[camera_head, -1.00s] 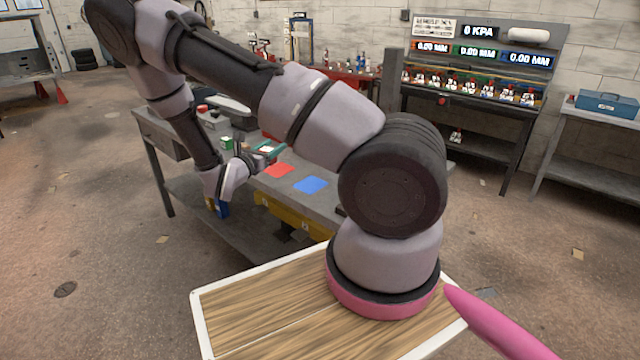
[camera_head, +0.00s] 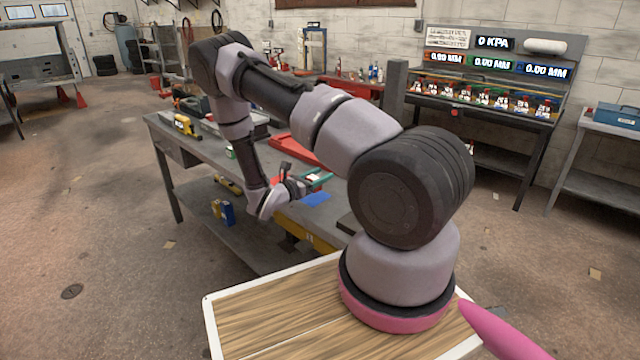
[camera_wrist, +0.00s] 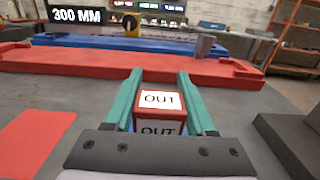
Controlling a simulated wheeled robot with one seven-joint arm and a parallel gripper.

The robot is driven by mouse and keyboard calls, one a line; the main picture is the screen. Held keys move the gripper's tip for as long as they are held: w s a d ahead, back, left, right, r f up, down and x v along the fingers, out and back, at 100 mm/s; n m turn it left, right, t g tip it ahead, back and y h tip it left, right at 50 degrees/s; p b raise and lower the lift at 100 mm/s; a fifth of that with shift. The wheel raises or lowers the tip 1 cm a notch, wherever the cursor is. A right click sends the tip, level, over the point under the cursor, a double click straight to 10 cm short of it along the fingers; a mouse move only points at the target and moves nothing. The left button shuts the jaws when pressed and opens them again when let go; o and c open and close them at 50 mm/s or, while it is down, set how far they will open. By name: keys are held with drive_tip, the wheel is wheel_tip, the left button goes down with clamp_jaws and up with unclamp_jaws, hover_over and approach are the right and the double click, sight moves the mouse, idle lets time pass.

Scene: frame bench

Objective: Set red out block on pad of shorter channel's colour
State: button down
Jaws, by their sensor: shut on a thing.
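My gripper (camera_wrist: 159,92) has teal fingers shut on the red block (camera_wrist: 172,117), whose white labels read OUT. In the head view my gripper (camera_head: 318,180) is over the bench, just behind the blue pad (camera_head: 316,199) as seen there. The red pad (camera_wrist: 35,138) lies left of the gripper in the wrist view. My arm hides most of it in the head view. The red channel (camera_wrist: 90,63) lies across the bench ahead. The gap under the block is hard to judge.
A dark block (camera_wrist: 290,140) sits right of the gripper. A 300 MM display (camera_wrist: 76,14) stands at the back. A small green block (camera_head: 230,152) and a yellow item (camera_head: 185,124) are farther left on the bench. Bare grey bench lies around the gripper.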

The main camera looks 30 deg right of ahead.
drive_tip(key=shift+f, duration=1.3)
drive_tip(key=shift+f, duration=0.15)
drive_tip(key=shift+c, duration=1.1)
unclamp_jaws()
